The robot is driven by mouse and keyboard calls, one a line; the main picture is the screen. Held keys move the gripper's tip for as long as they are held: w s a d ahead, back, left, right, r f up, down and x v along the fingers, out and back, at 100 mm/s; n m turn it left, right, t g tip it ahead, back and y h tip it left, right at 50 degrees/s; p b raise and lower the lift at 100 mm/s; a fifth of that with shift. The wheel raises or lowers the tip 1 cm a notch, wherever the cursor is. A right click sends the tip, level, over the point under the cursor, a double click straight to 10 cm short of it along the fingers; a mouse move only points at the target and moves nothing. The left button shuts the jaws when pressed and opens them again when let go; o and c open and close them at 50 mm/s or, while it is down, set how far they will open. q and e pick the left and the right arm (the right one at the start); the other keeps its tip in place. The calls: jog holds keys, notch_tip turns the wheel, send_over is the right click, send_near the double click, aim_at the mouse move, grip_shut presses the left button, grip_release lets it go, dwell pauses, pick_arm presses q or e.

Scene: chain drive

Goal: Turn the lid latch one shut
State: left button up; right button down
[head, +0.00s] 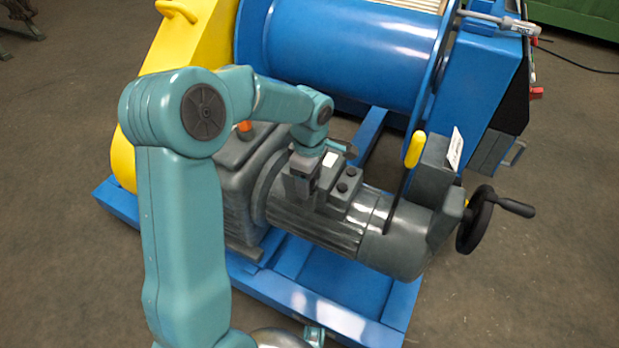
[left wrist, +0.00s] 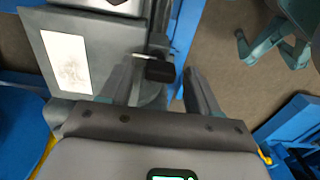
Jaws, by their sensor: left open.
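My left gripper (head: 303,188) is at the grey terminal box (head: 340,195) on top of the motor, with its jaws pointing down. In the left wrist view the left gripper (left wrist: 158,74) has its two fingers apart. A small black latch-like block (left wrist: 156,70) shows between the fingertips, nearer the left finger. I cannot tell whether either finger touches it. In the head view the gripper hides part of the box, and which dark fitting is latch one is unclear there. My right gripper is not recognisable in either view.
The grey motor (head: 325,232) sits on a blue frame (head: 300,290). A yellow-knobbed lever (head: 414,150) and black handwheel (head: 476,220) stand to the right. A yellow guard (head: 190,45) and blue drum (head: 345,55) are behind. Open floor lies at right.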

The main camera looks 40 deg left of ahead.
pick_arm(q)
notch_tip(320, 180, up, 16)
jog(key=p, duration=0.5)
jog(key=shift+r, duration=0.2)
jog(key=shift+d+f, duration=0.1)
jog(key=s+d+f+m+g+h, duration=0.1)
jog(key=s+d+f+m+g, duration=0.15)
jog(key=d+f, duration=0.65)
jog(key=s+d+f+m+g+h, duration=0.15)
jog(key=s+d+f, duration=0.3)
jog(key=f, duration=0.75)
jog(key=s+d+f+m+t+h, duration=0.2)
jog(key=s+d+f+m, duration=0.9)
jog(key=s+d+f, duration=0.1)
jog(key=w+m+t, duration=0.3)
jog(key=w+m, duration=0.1)
jog(key=m, duration=0.1)
notch_tip(320, 180, up, 18)
jog(key=p, duration=1.9)
jog(key=shift+r+g, duration=0.2)
jog(key=shift+g, duration=0.1)
